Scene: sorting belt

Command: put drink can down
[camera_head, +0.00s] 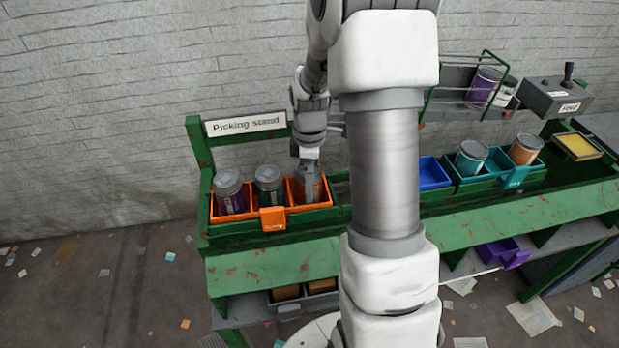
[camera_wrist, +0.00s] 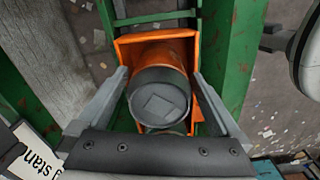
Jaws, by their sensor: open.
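The drink can is an orange-brown can with a grey lid. It (camera_head: 308,187) stands in the right compartment of the orange tray (camera_head: 272,219) on the green picking stand, below my gripper (camera_head: 308,160). In the wrist view the can (camera_wrist: 160,95) shows lid-first inside the orange compartment (camera_wrist: 125,48). My gripper (camera_wrist: 158,92) is open, with one finger on each side of the can and a visible gap to it. The can's base is hidden.
A purple can (camera_head: 229,192) and a dark green can (camera_head: 268,186) fill the other orange compartments. At right are a blue bin (camera_head: 433,173), a teal tray (camera_head: 515,178) with a teal can (camera_head: 471,157) and an orange can (camera_head: 524,149), and a wire rack (camera_head: 455,105).

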